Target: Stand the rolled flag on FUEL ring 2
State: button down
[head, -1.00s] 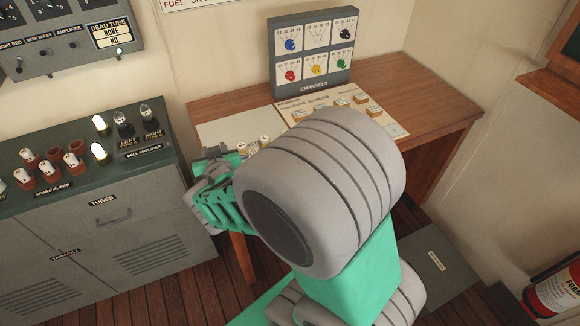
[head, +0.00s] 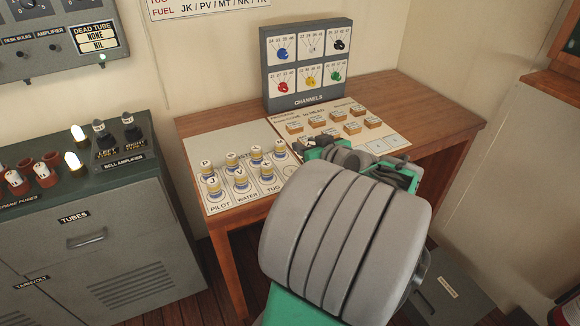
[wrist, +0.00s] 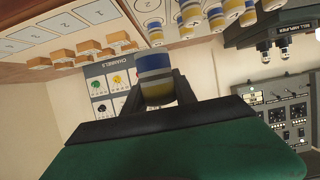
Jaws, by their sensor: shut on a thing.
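My gripper (wrist: 157,98) is shut on a rolled flag (wrist: 155,68) with blue, white and yellow bands, seen in the wrist view. In the head view my arm hides the held flag; the green gripper body shows above the right part of the desk. The signal sheet (head: 225,150) lies on the desk with PILOT, WATER and TUG labels readable. Several rolled flags (head: 241,180) stand on its rings in two rows. A bare ring (head: 290,170) shows partly to the right of the TUG column. The FUEL label on the sheet cannot be read; my arm covers that area.
The CHANNELS board (head: 308,65) stands at the back of the desk. A second sheet (head: 345,112) with several small wooden blocks lies before it. The grey TUBES cabinet (head: 90,240) stands at the left. The desk's right side (head: 440,110) is clear.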

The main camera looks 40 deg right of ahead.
jog(key=w+d+f, duration=0.1)
jog(key=w+f, duration=0.2)
jog(key=w+d+f+p, duration=0.1)
jog(key=w+f, duration=0.2)
jog(key=w, duration=0.1)
jog(key=w+d+f, duration=0.1)
jog(key=w+f, duration=0.2)
jog(key=w, duration=0.1)
jog(key=shift+p, duration=0.3)
notch_tip(320, 180, down, 3)
jog(key=shift+r+p, duration=0.15)
jog(key=shift+p, duration=0.2)
jog(key=shift+f, duration=0.25)
jog(key=c, duration=1)
grip_release()
jog(key=shift+r, duration=0.1)
